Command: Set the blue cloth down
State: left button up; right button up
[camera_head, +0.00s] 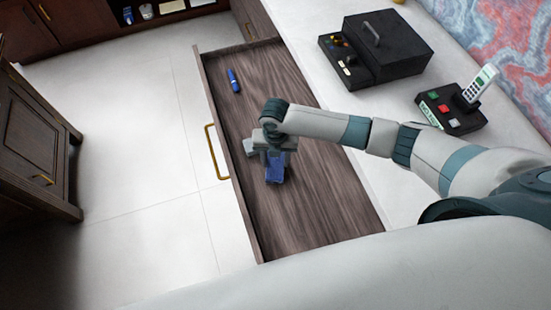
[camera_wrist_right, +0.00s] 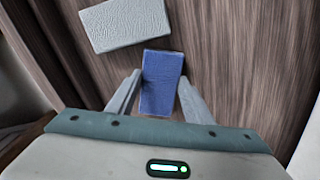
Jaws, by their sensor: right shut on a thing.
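The blue cloth (camera_head: 275,174) is a small flat rectangle inside the open wooden drawer (camera_head: 305,210). My right gripper (camera_head: 273,155) reaches down into the drawer and is shut on it. In the right wrist view the cloth (camera_wrist_right: 162,75) lies between the two fingers (camera_wrist_right: 160,90) and extends past their tips. I cannot tell whether the cloth touches the drawer floor. My left gripper is not in view.
A pale grey textured block (camera_wrist_right: 125,25) lies close to the cloth in the drawer. A blue tube (camera_head: 234,80) lies farther back. A black box (camera_head: 390,48) and a phone base (camera_head: 450,110) stand on the desk. The drawer's near end looks clear.

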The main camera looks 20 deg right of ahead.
aim_at(275, 162)
jog(key=shift+f, duration=0.15)
jog(key=o, duration=1)
jog(key=shift+r, duration=0.2)
notch_tip(275, 162, up, 12)
jog(key=shift+f+b, duration=0.1)
jog(key=shift+b, duration=0.65)
